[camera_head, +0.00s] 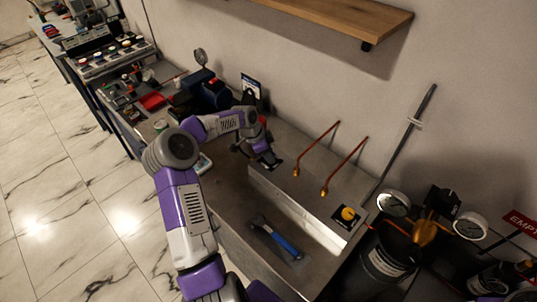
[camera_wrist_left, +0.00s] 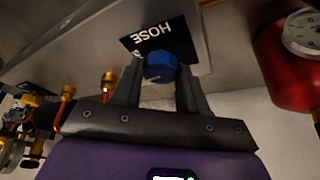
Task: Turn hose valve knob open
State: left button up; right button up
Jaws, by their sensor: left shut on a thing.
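The hose valve knob is a round blue knob (camera_wrist_left: 160,67) in front of a black plate marked HOSE (camera_wrist_left: 165,42), which reads upside down in the left wrist view. My left gripper (camera_wrist_left: 160,88) is shut on the blue knob, one finger on each side. A short pale mark shows on the knob's face. In the head view my left gripper (camera_head: 268,160) is at the far left end of the metal rig box (camera_head: 310,207); the blue knob is hidden there. My right gripper is not in view.
A yellow knob (camera_head: 348,213) sits at the box's near right end. Two copper pipes (camera_head: 345,167) rise behind the box. A blue-handled tool (camera_head: 283,244) lies on the bench in front. Gauges (camera_head: 394,203) stand at right. A red cylinder (camera_wrist_left: 283,65) is right in the wrist view.

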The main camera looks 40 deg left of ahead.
pick_arm(q)
jog(key=n+b, duration=0.1)
jog(key=n, duration=0.1)
jog(key=n+y+b, duration=0.1)
jog(key=n+b, duration=0.1)
jog(key=shift+d+t+y, duration=0.1)
jog(key=shift+t+y, duration=0.2)
jog(key=shift+t, duration=0.1)
jog(key=n+y+b, duration=0.1)
jog(key=n, duration=0.1)
jog(key=n+b, duration=0.2)
jog(key=n, duration=0.1)
jog(key=shift+d+y+b, duration=0.2)
jog(key=shift+y+b, duration=0.1)
jog(key=shift+y, duration=0.1)
jog(key=n+y+b, duration=0.1)
jog(key=n+b, duration=0.1)
jog(key=n, duration=0.1)
jog(key=shift+d, duration=0.1)
jog(key=shift+n+g+y+b, duration=0.4)
jog(key=shift+n+y+b, duration=0.45)
jog(key=shift+n, duration=1.05)
jog(key=o, duration=1.1)
jog(key=shift+c, duration=0.2)
jog(key=shift+r, duration=0.15)
jog(key=v, duration=0.7)
jog(key=shift+r+p, duration=0.2)
jog(key=shift+p, duration=0.25)
